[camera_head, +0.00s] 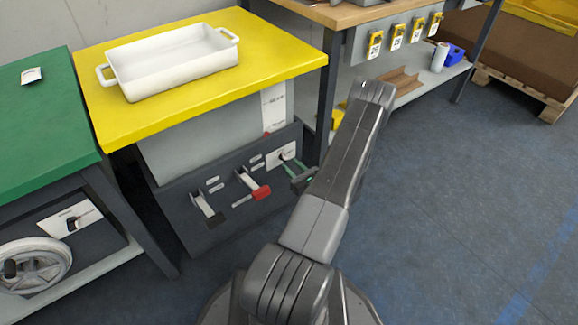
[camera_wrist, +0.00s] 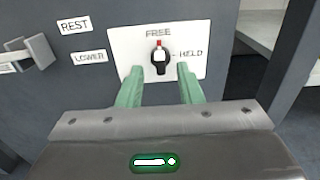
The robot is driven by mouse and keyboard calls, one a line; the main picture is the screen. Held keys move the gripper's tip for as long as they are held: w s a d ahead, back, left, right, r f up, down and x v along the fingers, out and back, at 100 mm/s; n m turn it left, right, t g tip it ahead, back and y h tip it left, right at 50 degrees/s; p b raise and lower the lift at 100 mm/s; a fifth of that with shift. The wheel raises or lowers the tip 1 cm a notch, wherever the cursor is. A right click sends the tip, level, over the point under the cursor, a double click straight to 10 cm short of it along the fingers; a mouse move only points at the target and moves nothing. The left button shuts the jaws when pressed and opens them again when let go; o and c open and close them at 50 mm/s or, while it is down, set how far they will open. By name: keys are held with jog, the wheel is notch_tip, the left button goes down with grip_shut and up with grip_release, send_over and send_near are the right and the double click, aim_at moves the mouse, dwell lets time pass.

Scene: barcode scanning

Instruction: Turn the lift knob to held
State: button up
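The lift knob (camera_wrist: 160,64) is black with a pale, red-tipped pointer. It sits on a white plate (camera_wrist: 120,44) marked FREE at the top and HELD at the right. The pointer points up at FREE. My gripper (camera_wrist: 160,72) is open, with one green finger on each side of the knob in the wrist view. I cannot tell whether the fingertips touch the plate, but gaps show between them and the knob. In the head view, my gripper (camera_head: 298,166) is in front of the plate (camera_head: 274,157), and the knob is mostly hidden there.
Left of the plate on the dark panel (camera_head: 233,220) are a red-handled lever (camera_head: 261,192) and a dark-handled lever (camera_head: 213,220). REST and LOWER labels (camera_wrist: 89,58) show. A white tray (camera_head: 170,72) stands on the yellow top (camera_head: 270,65). A table leg (camera_head: 325,100) is close right.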

aim_at(284, 159)
jog(key=shift+x, duration=1.2)
grip_shut()
jog(key=shift+m, duration=0.4)
jog(key=m, duration=1.7)
jog(key=shift+w+d+f, duration=0.1)
jog(key=shift+d, duration=0.05)
